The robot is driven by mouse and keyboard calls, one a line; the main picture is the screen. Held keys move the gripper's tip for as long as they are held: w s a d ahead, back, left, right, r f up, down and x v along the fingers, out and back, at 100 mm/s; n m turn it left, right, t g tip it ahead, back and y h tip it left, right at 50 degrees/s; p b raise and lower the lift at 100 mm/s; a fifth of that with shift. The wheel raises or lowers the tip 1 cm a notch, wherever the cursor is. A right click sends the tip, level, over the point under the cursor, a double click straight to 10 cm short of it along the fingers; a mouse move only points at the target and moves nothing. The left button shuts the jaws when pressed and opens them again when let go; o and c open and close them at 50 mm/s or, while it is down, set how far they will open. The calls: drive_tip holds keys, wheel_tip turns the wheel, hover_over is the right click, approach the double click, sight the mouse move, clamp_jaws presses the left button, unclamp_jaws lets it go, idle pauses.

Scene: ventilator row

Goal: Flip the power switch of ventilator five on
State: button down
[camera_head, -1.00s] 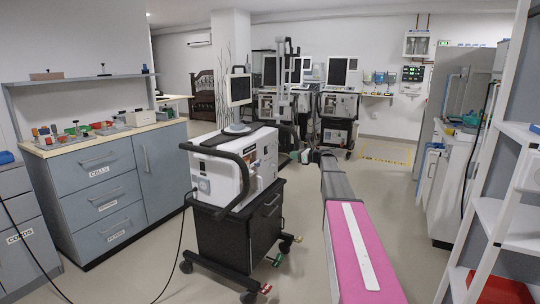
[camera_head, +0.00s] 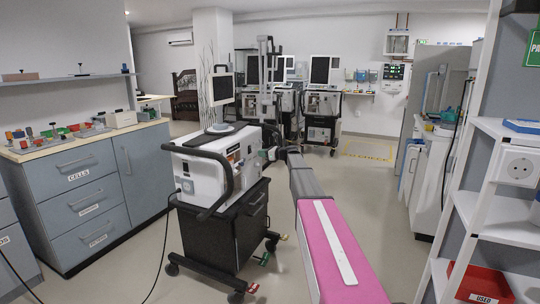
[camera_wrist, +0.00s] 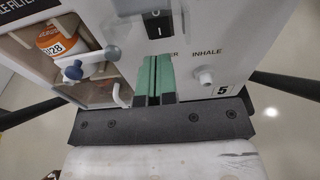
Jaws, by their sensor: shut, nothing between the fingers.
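Ventilator five (camera_head: 205,180) is a white box with a monitor on a black cart, left of centre in the head view. The wrist view shows its panel close up, with a "5" label (camera_wrist: 222,90). A black rocker power switch (camera_wrist: 157,24), marked O above and I below, is at the top of that view; I cannot tell which side is pressed. My gripper (camera_wrist: 160,62) has green fingers, shut and empty, just below the switch in the picture, and they partly cover the lettering under it. Whether the fingertips touch the panel is unclear.
An INHALE port (camera_wrist: 205,76) sits right of the fingers, and a blue knob (camera_wrist: 74,70) and orange bottle (camera_wrist: 56,38) left. Other ventilators (camera_head: 322,100) stand at the back. A white shelf unit (camera_head: 480,220) is on the right. Floor is open between.

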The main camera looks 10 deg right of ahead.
sight(249, 153)
drive_tip(key=shift+x, duration=2.3)
drive_tip(key=shift+w+a+f, duration=0.25)
drive_tip(key=shift+w+a, duration=0.05)
drive_tip(key=shift+a, duration=0.15)
drive_tip(key=shift+s+d+f, duration=0.15)
drive_tip(key=shift+s+d, duration=0.05)
drive_tip(key=shift+s, duration=0.05)
drive_tip(key=f+v, duration=0.2)
drive_tip(key=v, duration=1.1)
drive_tip(key=shift+s+d+f, duration=0.25)
drive_tip(key=shift+d+f, duration=0.1)
drive_tip(key=shift+d, duration=0.15)
